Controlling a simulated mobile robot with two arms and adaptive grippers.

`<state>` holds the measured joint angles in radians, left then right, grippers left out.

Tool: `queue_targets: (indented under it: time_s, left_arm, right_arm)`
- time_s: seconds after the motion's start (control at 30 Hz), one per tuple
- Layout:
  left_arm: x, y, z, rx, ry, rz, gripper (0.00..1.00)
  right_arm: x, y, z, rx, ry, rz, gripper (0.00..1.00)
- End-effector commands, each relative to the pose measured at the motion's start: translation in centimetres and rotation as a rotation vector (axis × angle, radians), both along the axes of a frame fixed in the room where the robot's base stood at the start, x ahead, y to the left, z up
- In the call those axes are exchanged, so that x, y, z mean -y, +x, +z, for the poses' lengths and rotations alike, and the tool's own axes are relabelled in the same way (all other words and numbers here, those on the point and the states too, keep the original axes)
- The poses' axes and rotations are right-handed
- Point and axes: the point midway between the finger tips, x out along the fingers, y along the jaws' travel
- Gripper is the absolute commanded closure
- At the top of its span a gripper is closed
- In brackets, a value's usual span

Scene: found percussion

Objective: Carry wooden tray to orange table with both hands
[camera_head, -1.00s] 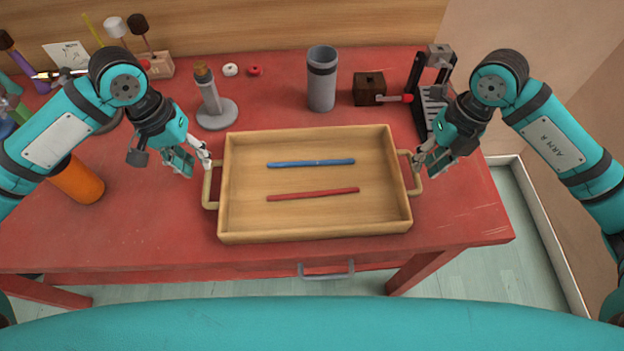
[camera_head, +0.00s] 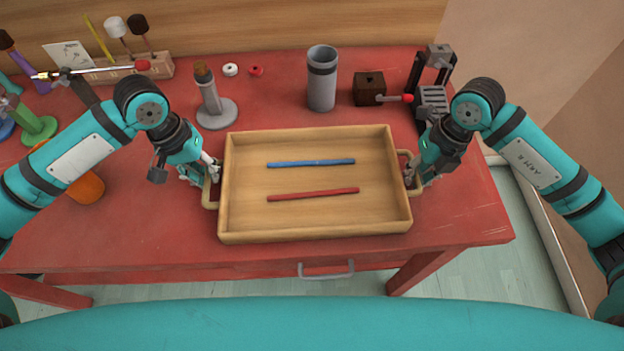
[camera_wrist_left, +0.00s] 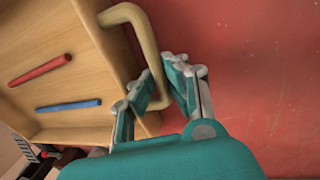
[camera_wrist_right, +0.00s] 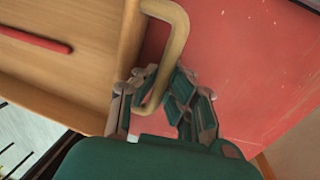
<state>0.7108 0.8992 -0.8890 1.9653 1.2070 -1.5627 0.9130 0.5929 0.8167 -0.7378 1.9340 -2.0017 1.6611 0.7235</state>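The wooden tray (camera_head: 315,220) lies flat on the red table (camera_head: 130,230), with a blue stick (camera_head: 311,163) and a red stick (camera_head: 313,194) in it. It has a loop handle on each short side. My left gripper (camera_head: 213,172) is at the left handle; in the left wrist view its open fingers (camera_wrist_left: 160,78) straddle the handle bar (camera_wrist_left: 150,45). My right gripper (camera_head: 412,174) is at the right handle; in the right wrist view its open fingers (camera_wrist_right: 158,85) stand either side of the bar (camera_wrist_right: 174,40). No orange table is in view.
Behind the tray stand a grey cylinder (camera_head: 321,90), a grey stand (camera_head: 216,113), a dark box (camera_head: 369,88) and a black frame (camera_head: 435,97). An orange cup (camera_head: 86,188) is partly hidden by my left arm. The table's front strip is clear.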

Motion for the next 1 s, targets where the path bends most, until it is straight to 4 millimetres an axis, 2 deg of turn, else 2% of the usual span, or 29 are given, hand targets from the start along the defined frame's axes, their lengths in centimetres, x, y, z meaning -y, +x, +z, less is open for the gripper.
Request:
queue_targets:
  time_s: [0.67, 1.0]
  left_arm:
    - [0.0, 0.1, 0.4, 0.003, 0.0, 0.001, 1.0]
    - [-0.1, 0.1, 3.6, 0.002, 0.001, 0.001, 1.0]
  right_arm:
    - [0.0, 0.1, 0.4, 0.003, 0.0, -0.001, 1.0]
    - [0.0, 0.1, 3.7, 0.002, 0.0, 0.0, 1.0]
